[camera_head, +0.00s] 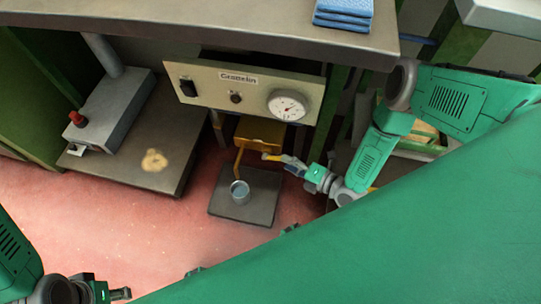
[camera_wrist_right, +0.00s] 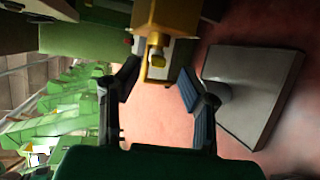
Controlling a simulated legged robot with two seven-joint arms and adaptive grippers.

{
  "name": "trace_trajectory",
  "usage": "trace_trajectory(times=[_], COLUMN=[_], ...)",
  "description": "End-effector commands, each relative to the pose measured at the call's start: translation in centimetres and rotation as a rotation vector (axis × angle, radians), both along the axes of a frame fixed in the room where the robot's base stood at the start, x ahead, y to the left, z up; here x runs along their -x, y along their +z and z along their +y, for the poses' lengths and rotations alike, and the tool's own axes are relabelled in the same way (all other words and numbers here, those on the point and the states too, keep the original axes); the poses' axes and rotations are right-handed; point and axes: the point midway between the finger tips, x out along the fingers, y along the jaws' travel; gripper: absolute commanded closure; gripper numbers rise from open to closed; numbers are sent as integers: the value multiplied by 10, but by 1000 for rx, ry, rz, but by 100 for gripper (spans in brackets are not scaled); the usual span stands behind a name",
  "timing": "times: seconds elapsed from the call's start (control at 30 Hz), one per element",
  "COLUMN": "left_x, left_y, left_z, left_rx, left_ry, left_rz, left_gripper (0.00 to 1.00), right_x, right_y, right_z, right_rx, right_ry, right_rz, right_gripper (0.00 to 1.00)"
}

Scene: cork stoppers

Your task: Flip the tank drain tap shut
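The yellow tank (camera_head: 262,132) sits under the gauge panel, with a thin orange-yellow drain pipe (camera_head: 238,163) running down from its left side. In the right wrist view the yellow tap fitting (camera_wrist_right: 158,52) is straight ahead, between and just beyond my fingertips. My right gripper (camera_head: 274,158) is beside the tank's lower front; in its wrist view the gripper (camera_wrist_right: 157,80) is open, with nothing seen between the fingers. Whether a finger touches the tap is unclear. My left gripper (camera_head: 122,293) is at the bottom left, far from the tank; its finger opening is too small to judge.
A grey metal cup (camera_head: 240,191) stands on a dark square plate (camera_head: 260,208) below the pipe. The panel with a dial gauge (camera_head: 287,105) and the counter edge (camera_head: 240,32) overhang the tank. A low shelf (camera_head: 185,135) stands left; red floor lies open in front.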

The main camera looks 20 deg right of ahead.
Motion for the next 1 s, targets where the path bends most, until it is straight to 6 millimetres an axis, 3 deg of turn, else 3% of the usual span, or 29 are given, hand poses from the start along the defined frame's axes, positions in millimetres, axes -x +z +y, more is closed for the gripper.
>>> trace_trajectory(times=[0.1, 0.3, 0.77, 0.9, 1.0], left_x=[0, 0, 0, 0, 0], left_y=[-15, -27, -31, -31, -31], left_z=[0, 0, 0, 0, 0], left_rx=[0, 0, 0, 0, 0], left_ry=[0, 0, 0, 0, 0], left_rz=[0, -1, -1, -1, -1], left_gripper=[66, 66, 66, 66, 66], right_x=[-23, -48, -61, -61, -60], right_y=[-9, -16, -17, -17, -18], right_z=[13, 28, 35, 35, 35], right_rx=[0, -1, 0, 0, 0], right_ry=[0, 0, 1, 1, 1], right_rz=[-2, -1, 2, 2, 2], right_gripper=[66, 66, 66, 100, 100])
